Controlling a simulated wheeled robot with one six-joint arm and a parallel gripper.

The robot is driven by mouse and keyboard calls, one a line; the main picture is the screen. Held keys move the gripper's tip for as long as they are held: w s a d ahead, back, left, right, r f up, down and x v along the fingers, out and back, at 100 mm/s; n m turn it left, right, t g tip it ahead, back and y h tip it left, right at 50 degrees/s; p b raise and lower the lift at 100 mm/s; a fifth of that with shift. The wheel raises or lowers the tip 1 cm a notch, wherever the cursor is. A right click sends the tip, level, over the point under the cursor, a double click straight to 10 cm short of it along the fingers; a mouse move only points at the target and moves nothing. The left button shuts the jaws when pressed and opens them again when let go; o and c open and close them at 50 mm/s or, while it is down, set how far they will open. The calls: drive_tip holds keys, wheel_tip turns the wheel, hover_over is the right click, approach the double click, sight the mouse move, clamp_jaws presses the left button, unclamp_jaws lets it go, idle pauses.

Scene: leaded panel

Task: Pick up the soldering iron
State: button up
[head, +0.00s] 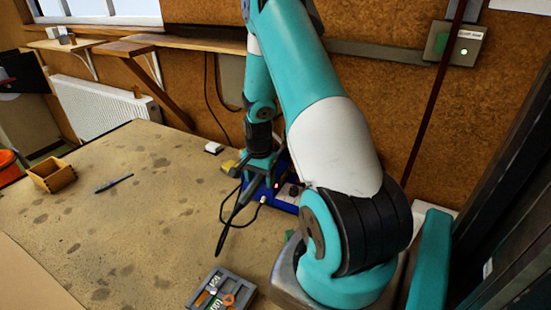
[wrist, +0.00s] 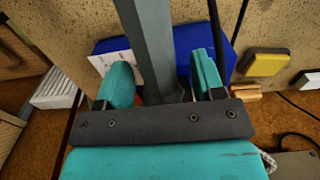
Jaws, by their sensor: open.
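The soldering iron (head: 230,222) shows in the head view as a slim dark handle slanting down and left from the blue soldering station (head: 285,203). In the wrist view a grey bar, apparently its handle (wrist: 151,45), runs from the top edge to between the two teal fingers. My gripper (head: 252,176) is at the upper part of the iron, beside the station. In the wrist view my gripper (wrist: 163,82) is open, one finger on either side of the handle. The station (wrist: 225,47) lies behind them. The iron's tip is hidden.
A black cable loops beside the iron. A grey tray (head: 240,286) of small parts is at the front. A pen-like item (head: 114,183), a wooden box (head: 53,176) and a yellow sponge (wrist: 264,63) lie on the bench. The bench's left-middle is mostly clear.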

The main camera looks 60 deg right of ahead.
drive_tip(key=shift+c, duration=0.3)
drive_tip(key=c, duration=0.9)
drive_tip(key=shift+r, duration=0.1)
drive_tip(key=shift+c, duration=0.2)
